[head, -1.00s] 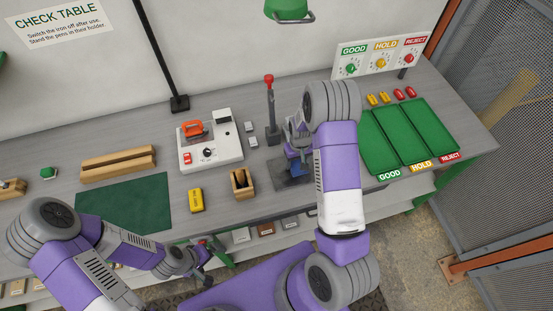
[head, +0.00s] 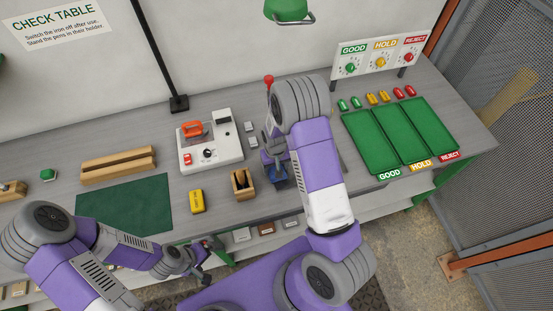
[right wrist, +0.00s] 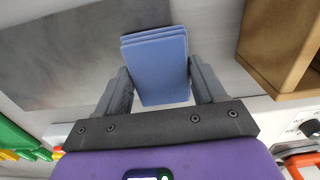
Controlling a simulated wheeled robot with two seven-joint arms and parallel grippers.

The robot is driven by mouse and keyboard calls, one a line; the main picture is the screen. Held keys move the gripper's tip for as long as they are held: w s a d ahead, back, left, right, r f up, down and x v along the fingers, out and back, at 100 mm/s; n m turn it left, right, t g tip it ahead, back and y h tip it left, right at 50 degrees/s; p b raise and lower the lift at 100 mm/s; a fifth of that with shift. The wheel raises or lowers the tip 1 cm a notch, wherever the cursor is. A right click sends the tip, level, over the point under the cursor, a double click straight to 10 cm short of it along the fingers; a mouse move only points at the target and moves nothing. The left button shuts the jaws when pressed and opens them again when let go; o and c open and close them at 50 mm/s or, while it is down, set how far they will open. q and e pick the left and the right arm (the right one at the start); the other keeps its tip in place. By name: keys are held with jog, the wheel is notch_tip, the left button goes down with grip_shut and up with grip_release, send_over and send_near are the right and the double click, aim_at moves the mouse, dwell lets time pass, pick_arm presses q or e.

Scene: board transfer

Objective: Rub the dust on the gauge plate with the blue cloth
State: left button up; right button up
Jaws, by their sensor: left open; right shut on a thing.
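My right gripper (right wrist: 155,88) is shut on the blue cloth (right wrist: 155,60), a folded pad sticking out past the fingertips. In the head view the cloth (head: 279,178) shows below my right wrist, just right of the small wooden holder. The grey gauge plate (right wrist: 60,50) lies beside the cloth at the left of the right wrist view, with a faint darker smudge. My right arm hides most of the plate in the head view. I cannot tell the cloth's height above the table. My left gripper (head: 212,246) is open and empty at the table's front edge.
The wooden holder (head: 242,184) stands close left of the cloth. A yellow block (head: 196,201), a white switch box (head: 209,146) and a green mat (head: 125,205) are farther left. Green trays (head: 405,137) with coloured pieces behind them are at the right.

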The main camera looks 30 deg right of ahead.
notch_tip(320, 180, up, 2)
jog(key=shift+w+d+r+p, duration=0.1)
jog(key=shift+r+p, duration=0.1)
jog(key=shift+p, duration=0.1)
jog(key=shift+r+p, duration=0.5)
jog(key=shift+r, duration=0.25)
jog(key=shift+r+p, duration=1.4)
jog(key=shift+r, duration=0.6)
jog(key=shift+f, duration=0.1)
